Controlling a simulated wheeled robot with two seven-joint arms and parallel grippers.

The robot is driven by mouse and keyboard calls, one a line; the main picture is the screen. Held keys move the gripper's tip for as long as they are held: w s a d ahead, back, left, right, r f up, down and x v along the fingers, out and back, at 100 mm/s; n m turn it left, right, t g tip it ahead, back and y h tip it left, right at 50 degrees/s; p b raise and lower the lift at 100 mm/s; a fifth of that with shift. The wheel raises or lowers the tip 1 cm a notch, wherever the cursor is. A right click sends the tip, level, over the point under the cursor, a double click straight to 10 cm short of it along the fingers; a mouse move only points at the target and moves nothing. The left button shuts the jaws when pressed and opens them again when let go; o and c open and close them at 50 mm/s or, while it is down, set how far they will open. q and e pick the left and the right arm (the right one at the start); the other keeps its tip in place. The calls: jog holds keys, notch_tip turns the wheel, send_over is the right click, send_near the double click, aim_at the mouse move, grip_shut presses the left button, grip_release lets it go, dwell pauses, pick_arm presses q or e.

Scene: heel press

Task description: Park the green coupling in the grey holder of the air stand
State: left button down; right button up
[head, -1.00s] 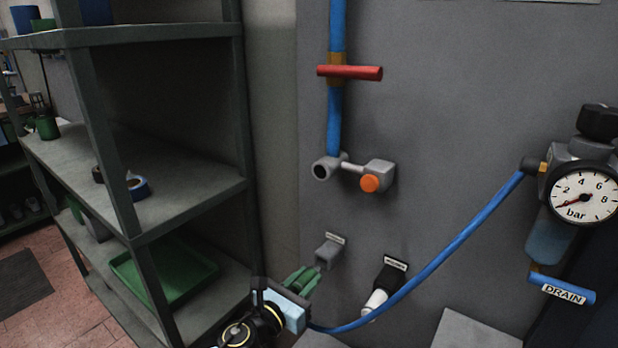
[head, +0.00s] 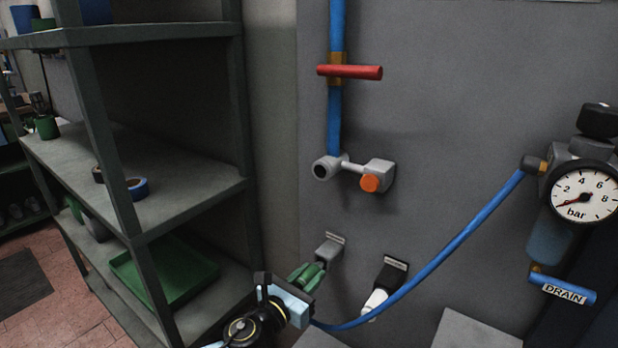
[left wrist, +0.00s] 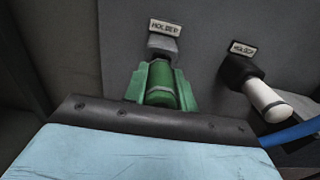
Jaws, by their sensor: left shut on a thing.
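The green coupling (left wrist: 161,88) has a grey band and sits between the fingers of my left gripper (head: 308,276), which is shut on it. The gripper also shows in the left wrist view (left wrist: 160,93). The grey holder (head: 329,250) juts from the wall panel under a label, and it also shows in the left wrist view (left wrist: 163,46). The coupling lines up with the holder's front end and appears to meet it. How far it is in cannot be told. My fingers hide much of the coupling. My right gripper is not in view.
A black holder (head: 389,282) with a white coupling (head: 375,300) is just to the right. A blue hose (head: 450,250) runs from the gauge unit (head: 583,195) down behind my gripper. A valve fitting (head: 355,172) is above. Shelves (head: 160,200) stand at the left.

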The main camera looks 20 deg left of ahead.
pick_arm(q)
jog(key=shift+x, duration=0.8)
jog(key=c, duration=1.1)
grip_release()
jog(key=shift+o, duration=0.2)
